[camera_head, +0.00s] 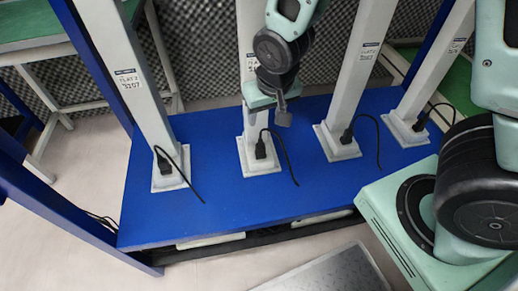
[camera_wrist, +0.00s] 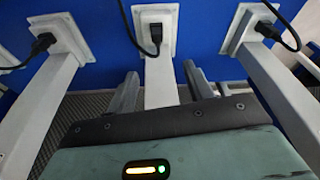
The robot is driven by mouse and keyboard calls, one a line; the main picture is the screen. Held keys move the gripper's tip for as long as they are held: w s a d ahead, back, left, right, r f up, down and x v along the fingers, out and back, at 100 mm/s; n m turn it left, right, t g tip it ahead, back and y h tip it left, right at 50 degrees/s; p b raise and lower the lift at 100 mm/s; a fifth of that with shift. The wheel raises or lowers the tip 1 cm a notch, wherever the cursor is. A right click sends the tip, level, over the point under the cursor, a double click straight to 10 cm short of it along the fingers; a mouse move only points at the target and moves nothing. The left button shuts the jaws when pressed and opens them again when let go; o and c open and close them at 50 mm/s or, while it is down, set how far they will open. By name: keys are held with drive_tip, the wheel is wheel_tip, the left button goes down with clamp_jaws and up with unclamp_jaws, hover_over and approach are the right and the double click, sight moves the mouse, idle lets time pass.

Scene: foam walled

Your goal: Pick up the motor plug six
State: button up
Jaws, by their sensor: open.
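Several black plugs with cables sit at the feet of light grey posts on a blue platform. In the head view they are the far-left plug (camera_head: 164,165), the second plug (camera_head: 261,148), the third plug (camera_head: 346,137) and the far-right plug (camera_head: 420,123). The post labels are too small to read, so I cannot tell which plug is six. My gripper (camera_head: 268,113) is open and empty, above the second post's foot. In the wrist view my gripper (camera_wrist: 162,88) has its fingers spread on either side of one post, whose middle plug (camera_wrist: 155,35) lies beyond the fingertips, apart from them.
Each post rises from a pale square foot on the blue platform (camera_head: 230,207). Loose black cables curl from the plugs across it. The second post (camera_head: 247,60) stands close beside my gripper. Bare blue surface lies in front of the feet. A green-topped table (camera_head: 40,25) stands at upper left.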

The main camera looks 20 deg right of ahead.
sight(260, 140)
drive_tip(key=b+x, duration=0.3)
drive_tip(key=x, duration=0.8)
drive_tip(key=shift+w+f+b, duration=0.2)
drive_tip(key=shift+f+b, duration=0.1)
drive_tip(key=shift+f, duration=0.05)
drive_tip(key=shift+w+d+b+x, duration=0.15)
drive_tip(key=shift+b+x, duration=0.4)
drive_tip(key=shift+x, duration=0.85)
drive_tip(key=shift+w+d+b+x, duration=0.15)
drive_tip(key=shift+b+x, duration=0.35)
drive_tip(key=shift+x, duration=0.85)
drive_tip(key=shift+r, duration=0.1)
drive_tip(key=c, duration=1.1)
